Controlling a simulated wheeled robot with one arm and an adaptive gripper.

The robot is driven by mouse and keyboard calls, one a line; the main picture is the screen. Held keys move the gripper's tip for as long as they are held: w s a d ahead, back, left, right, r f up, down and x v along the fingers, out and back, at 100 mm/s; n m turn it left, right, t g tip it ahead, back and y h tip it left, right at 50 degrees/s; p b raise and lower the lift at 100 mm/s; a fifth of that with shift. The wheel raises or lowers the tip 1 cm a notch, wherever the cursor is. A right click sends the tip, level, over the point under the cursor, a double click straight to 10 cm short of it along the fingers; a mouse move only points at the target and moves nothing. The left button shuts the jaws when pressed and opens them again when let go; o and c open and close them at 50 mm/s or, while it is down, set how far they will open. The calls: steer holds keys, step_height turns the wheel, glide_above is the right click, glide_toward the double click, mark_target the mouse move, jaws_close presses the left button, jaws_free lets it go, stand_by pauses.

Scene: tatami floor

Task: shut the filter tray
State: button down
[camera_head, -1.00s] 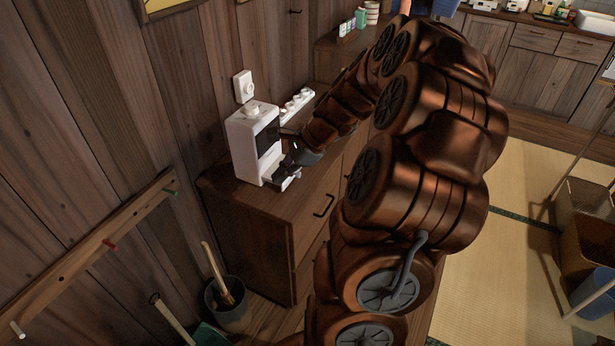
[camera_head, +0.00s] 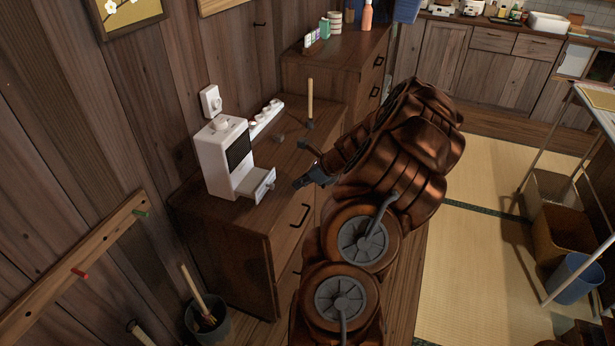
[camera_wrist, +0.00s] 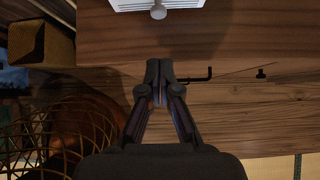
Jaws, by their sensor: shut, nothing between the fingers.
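A white machine (camera_head: 222,160) with a dark grille and a knob on top stands on the wooden cabinet, close to the wall. Its filter tray (camera_head: 258,185) sticks out at the lower front, visibly open. In the wrist view the white tray (camera_wrist: 180,4) with its round grey knob (camera_wrist: 158,12) is at the top edge, partly cut off. My gripper (camera_head: 299,183) is to the right of the tray, apart from it, near the cabinet's front edge. In the wrist view its fingertips (camera_wrist: 158,68) are together and empty, below the knob with a gap between.
A bucket (camera_head: 208,325) is on the floor at lower left. Tatami at right is partly clear.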

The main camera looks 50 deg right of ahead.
steer(key=w+f, duration=0.1)
steer(key=w+a, duration=0.1)
steer(key=w+f, duration=0.1)
steer(key=w, duration=0.1)
steer(key=shift+a+f+p, duration=0.15)
steer(key=shift+f+p, duration=0.2)
steer(key=shift+w+a+f, duration=0.1)
steer(key=shift+w+a, duration=0.1)
steer(key=shift+w, duration=0.35)
steer(key=shift+w+a+f, duration=0.1)
steer(key=shift+w+a, duration=0.05)
steer(key=shift+w, duration=0.4)
